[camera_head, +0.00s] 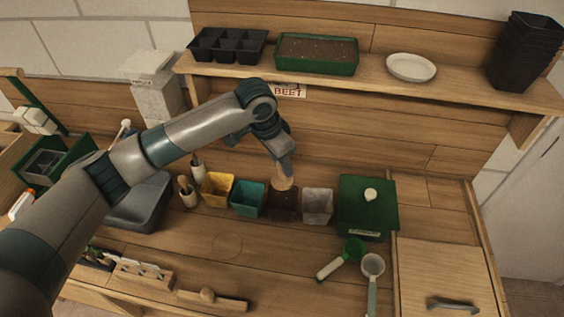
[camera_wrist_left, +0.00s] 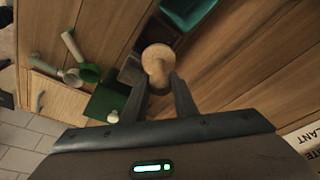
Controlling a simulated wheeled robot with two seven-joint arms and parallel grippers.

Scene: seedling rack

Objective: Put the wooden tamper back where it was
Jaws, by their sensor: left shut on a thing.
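My left gripper (camera_head: 285,172) is shut on the wooden tamper (camera_head: 283,184), a pale round wooden piece. The tamper is at the mouth of a dark brown pot (camera_head: 284,205) in the row on the bench; whether it touches the contents cannot be told. A faint round outline (camera_head: 228,245) marks the bare bench in front of the pots. My right gripper is not in view.
Yellow (camera_head: 217,188), teal (camera_head: 247,199) and grey (camera_head: 317,205) pots stand beside the brown one. The middle bench is clear.

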